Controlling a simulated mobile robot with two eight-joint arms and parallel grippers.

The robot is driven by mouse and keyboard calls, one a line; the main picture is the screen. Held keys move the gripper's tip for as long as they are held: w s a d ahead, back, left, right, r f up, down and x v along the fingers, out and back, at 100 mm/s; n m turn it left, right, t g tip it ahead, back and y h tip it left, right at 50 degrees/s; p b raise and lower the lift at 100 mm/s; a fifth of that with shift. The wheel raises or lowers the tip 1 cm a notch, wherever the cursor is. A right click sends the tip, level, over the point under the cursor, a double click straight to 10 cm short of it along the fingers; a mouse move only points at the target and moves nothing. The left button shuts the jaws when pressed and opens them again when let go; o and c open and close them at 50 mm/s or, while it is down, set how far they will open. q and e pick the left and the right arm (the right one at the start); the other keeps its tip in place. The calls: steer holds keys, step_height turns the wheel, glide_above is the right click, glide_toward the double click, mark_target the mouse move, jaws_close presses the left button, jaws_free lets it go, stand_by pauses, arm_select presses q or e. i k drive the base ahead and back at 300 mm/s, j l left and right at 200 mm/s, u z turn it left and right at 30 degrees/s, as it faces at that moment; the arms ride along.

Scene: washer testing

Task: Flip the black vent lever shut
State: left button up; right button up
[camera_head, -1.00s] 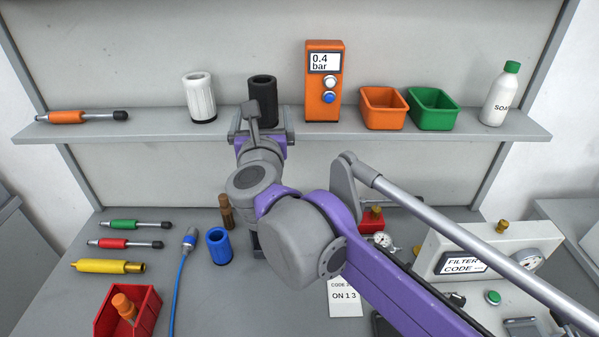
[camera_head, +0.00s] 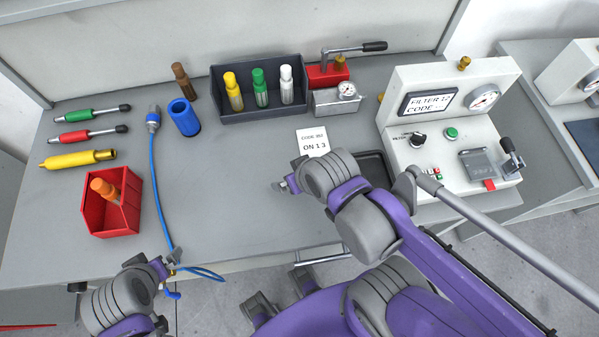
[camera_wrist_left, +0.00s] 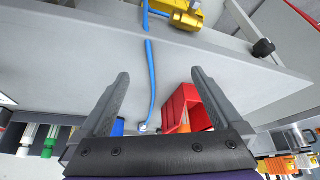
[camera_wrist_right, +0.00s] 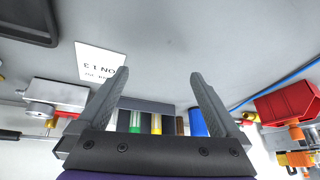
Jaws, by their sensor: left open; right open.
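A white test unit (camera_head: 455,85) stands at the right of the bench. A small black-handled lever (camera_head: 511,157) sticks up at its front right corner, beside a grey flap with a red tab. I cannot tell for sure which is the vent lever. My right gripper (camera_head: 283,186) is open and empty above mid-bench, left of the unit; its open fingers show in the right wrist view (camera_wrist_right: 158,75). My left gripper (camera_head: 172,262) is open near the front edge (camera_wrist_left: 158,78).
A dark bin (camera_head: 222,99) with coloured cylinders stands at the back. A red bin (camera_head: 137,205), a blue cup (camera_head: 184,117), several tools and a blue hose (camera_head: 157,190) lie at left. A code card (camera_head: 312,143) and dark tray (camera_head: 376,168) are mid-bench. The middle-left bench is clear.

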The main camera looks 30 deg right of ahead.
mark_target(507, 144)
steer(key=k+l+z, duration=0.15)
steer(key=k+z, duration=0.2)
steer(key=k, duration=0.3)
steer(key=z, duration=1.75)
steer(key=k+j+z, duration=0.1)
steer(key=j+z, duration=0.25)
steer(key=k+j+z, duration=0.15)
steer(key=j+z, duration=0.15)
steer(key=i+l+z, duration=0.15)
steer(key=i+z, duration=0.2)
steer(key=i, duration=0.3)
